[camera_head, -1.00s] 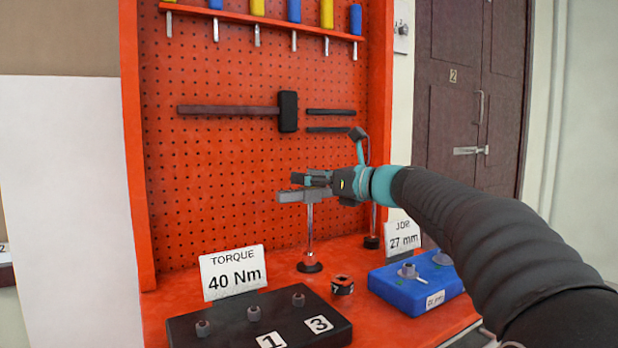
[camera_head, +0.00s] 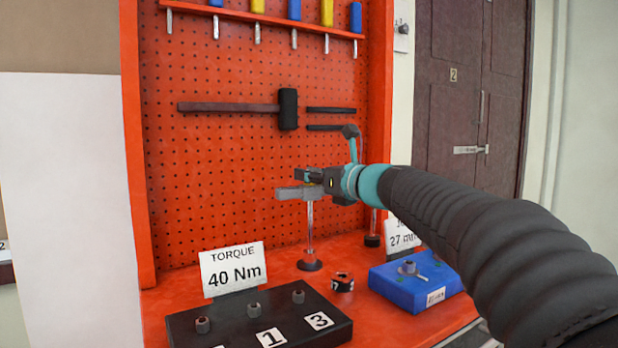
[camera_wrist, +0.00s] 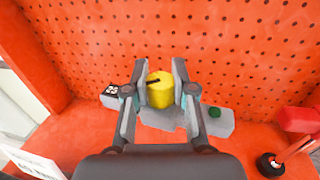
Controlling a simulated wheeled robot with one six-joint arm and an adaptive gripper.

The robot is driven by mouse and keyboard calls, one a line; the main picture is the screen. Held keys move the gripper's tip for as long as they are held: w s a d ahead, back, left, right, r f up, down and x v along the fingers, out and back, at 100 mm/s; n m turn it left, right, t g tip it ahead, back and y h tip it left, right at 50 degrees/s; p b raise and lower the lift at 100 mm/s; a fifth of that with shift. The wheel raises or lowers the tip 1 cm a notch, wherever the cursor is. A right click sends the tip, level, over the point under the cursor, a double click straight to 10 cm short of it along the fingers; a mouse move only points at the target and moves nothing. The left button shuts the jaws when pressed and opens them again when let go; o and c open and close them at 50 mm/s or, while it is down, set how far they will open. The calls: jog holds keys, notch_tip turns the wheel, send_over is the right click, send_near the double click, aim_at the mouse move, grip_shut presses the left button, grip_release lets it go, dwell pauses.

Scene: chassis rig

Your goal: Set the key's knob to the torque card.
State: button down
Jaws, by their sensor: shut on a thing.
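The torque card (camera_head: 233,270) reads "TORQUE 40 Nm" and stands behind the black block at the front left. The grey key (camera_head: 296,193) rests level on top of a thin stand, and it also shows in the wrist view (camera_wrist: 222,124). Its yellow knob (camera_wrist: 160,92) has a dark pointer line across its top. My gripper (camera_head: 312,178) is shut on the knob, with one finger on each side in the wrist view (camera_wrist: 160,88). A small dark panel with pale marks (camera_wrist: 112,91) sits left of the knob; its marks are too small to read.
A black block (camera_head: 240,330) with several nuts and number tags stands in front. A dark ring (camera_head: 342,282) lies beside the stand's base. A blue block (camera_head: 415,285) and a "27 mm" card (camera_head: 402,236), partly hidden by my arm, are right. The pegboard (camera_head: 225,160) is close behind.

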jog(key=m+t+h, duration=0.2)
jog(key=h, duration=0.1)
jog(key=m+t+h, duration=0.2)
jog(key=h, duration=0.1)
jog(key=shift+m+b, duration=0.4)
jog(key=shift+m+h, duration=0.3)
jog(key=shift+h, duration=0.3)
jog(key=c, duration=0.9)
grip_release()
jog(key=shift+v, duration=5.95)
jog(key=shift+s+f, duration=0.1)
jog(key=shift+f, duration=0.05)
